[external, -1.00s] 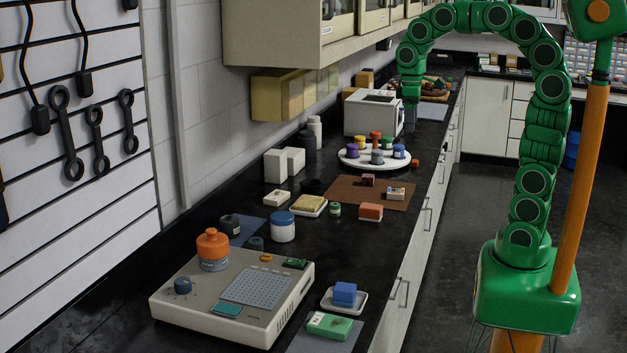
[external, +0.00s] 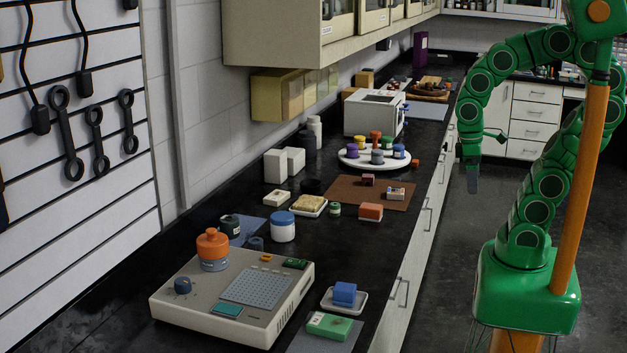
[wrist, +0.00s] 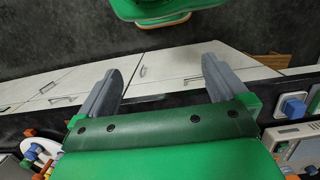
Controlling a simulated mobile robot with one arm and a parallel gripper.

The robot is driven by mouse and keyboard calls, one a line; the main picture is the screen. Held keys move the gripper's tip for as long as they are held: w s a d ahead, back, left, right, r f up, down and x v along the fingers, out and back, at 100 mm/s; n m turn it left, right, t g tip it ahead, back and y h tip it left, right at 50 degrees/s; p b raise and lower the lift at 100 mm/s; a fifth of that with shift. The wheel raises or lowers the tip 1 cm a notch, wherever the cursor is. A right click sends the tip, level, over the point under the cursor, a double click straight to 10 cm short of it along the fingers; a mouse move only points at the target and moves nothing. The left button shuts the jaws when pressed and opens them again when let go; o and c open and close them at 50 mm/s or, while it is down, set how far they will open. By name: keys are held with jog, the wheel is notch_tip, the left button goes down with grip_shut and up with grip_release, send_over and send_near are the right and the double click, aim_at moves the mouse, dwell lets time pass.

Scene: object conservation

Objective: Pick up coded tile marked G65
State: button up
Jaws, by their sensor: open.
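My gripper (external: 472,182) hangs over the floor beside the counter's front edge, apart from everything on it. In the wrist view its two grey fingers (wrist: 161,68) are spread with nothing between them. I cannot read the code G65 on any piece. Small blocks with pale or marked tops lie on the counter: a green one (external: 329,325) on a grey mat at the front, a whitish one (external: 396,193) and an orange one (external: 370,211) on the brown mat, and a cream one (external: 277,198) to the left. Which one is the tile, I cannot tell.
The black counter carries a beige device (external: 190,303), a blue block (external: 344,293) on a white dish, a jar (external: 283,228), a round white tray (external: 349,161) with coloured pieces and a white boxy appliance (external: 371,115). The floor aisle (external: 440,270) is clear.

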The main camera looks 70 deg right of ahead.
aim_at(398, 190)
dwell(0.5)
